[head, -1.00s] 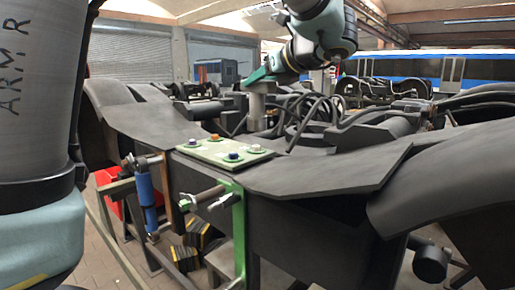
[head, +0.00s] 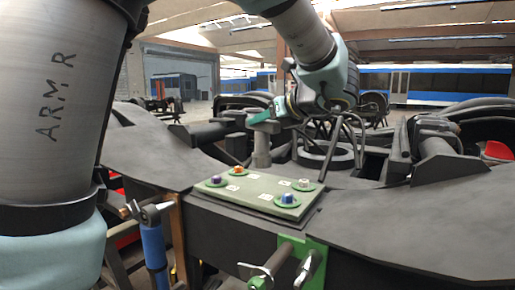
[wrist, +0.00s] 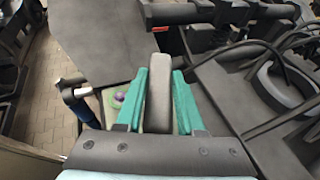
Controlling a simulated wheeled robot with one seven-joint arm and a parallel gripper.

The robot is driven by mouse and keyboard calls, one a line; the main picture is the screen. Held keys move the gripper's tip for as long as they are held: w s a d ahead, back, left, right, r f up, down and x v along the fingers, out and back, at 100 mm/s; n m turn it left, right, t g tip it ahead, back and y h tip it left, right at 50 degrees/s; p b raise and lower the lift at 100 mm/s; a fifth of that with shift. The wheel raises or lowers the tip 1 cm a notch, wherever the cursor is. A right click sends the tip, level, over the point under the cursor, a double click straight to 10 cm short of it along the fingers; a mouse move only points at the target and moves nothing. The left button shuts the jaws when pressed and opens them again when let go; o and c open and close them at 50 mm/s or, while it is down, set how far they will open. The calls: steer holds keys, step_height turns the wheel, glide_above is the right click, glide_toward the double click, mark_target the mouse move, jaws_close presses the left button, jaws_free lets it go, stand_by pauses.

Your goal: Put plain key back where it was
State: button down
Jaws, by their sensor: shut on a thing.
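My gripper (head: 262,119) is above the bogie frame, behind the pale green plate (head: 236,194). In the wrist view its two teal fingers are shut on a plain grey elongated piece (wrist: 158,98), which I take for the plain key. In the head view a grey upright shaft (head: 262,151) shows just below the fingers; I cannot tell whether its lower end touches the frame. The plate carries a purple knob (head: 215,181), an orange knob (head: 238,170), a pale pink knob (head: 303,184) and a blue knob (head: 287,198), with small white labels beside them.
At the front edge are a green bracket (head: 316,252) with metal handles and a blue damper (head: 154,246). Dark curved covers (head: 420,225) flank the plate. Hoses and bars (head: 340,135) crowd the area behind. Blue and white trams (head: 450,85) stand far back.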

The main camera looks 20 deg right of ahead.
mark_target(266, 139)
steer(key=shift+w+a+f, duration=0.1)
steer(key=shift+w+f, duration=0.05)
steer(key=shift+f, duration=0.25)
steer(key=shift+w+a+f, duration=0.1)
steer(key=shift+w+f, duration=0.05)
steer(key=shift+f, duration=0.25)
steer(key=shift+f+p, duration=0.4)
steer(key=shift+f, duration=1.45)
steer(key=shift+f, duration=0.1)
steer(key=c, duration=0.5)
jaws_free()
steer(key=shift+s, duration=0.15)
steer(key=b+v, duration=0.3)
steer(key=v, duration=0.8)
steer(key=shift+s+d+r, duration=0.15)
steer(key=shift+s+r, duration=0.1)
steer(key=shift+s, duration=0.1)
